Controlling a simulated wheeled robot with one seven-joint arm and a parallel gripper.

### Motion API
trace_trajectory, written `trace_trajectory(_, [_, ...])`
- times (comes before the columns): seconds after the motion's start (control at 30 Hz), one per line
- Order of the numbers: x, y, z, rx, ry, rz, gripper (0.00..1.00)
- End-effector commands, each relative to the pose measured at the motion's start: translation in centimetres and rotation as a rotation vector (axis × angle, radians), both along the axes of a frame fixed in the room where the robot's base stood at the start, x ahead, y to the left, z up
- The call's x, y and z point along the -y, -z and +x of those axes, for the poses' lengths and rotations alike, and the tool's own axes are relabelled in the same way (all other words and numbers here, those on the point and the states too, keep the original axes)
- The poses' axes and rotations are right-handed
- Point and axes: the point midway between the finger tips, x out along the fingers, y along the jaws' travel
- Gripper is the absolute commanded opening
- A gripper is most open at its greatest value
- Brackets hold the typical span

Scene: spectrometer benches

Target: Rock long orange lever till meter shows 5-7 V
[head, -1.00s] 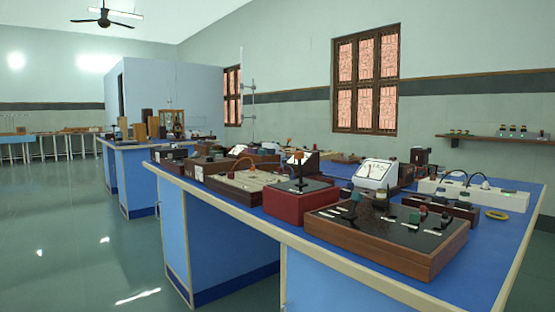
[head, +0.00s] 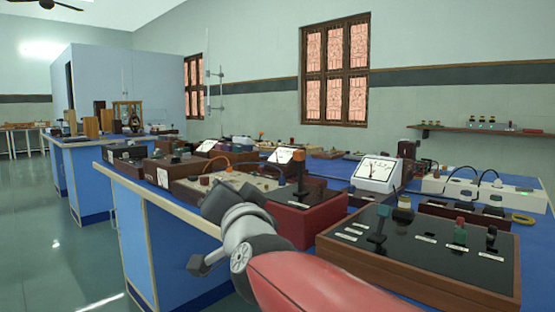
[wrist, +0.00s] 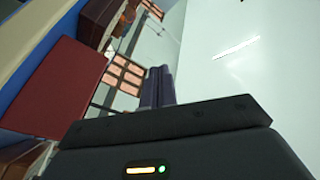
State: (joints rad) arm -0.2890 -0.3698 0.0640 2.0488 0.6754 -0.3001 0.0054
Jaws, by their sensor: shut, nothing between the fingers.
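A second, smaller white meter (head: 285,156) stands behind the lever. In the wrist view my gripper (wrist: 158,86) has its fingers together with nothing between them. In the head view my arm reaches up in front of the bench, left of the wooden box; its fingers are not clear there. A red box side (wrist: 55,85) shows left of the fingers.
A wooden box with a black top (head: 425,250) and several small levers fills the near right of the bench. Several instruments and a tan board (head: 215,190) crowd behind. The bench edge (head: 160,191) is close to my arm. The floor (head: 60,235) at left is clear.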

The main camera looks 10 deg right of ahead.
Motion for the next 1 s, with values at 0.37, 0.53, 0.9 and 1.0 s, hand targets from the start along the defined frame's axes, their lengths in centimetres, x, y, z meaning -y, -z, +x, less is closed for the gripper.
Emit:
trace_trajectory(0.37, [1.2, -6.8, 2.3, 0.335, 0.518, 0.670, 0.00])
trace_trajectory(0.53, [1.2, -4.2, 0.5, 0.341, 0.776, 0.828, 0.00])
trace_trajectory(0.9, [2.3, -2.7, -0.1, 0.331, 0.928, 0.883, 0.00])
trace_trajectory(1.0, [3.9, -2.9, 1.0, 0.332, 0.929, 0.881, 0.00])
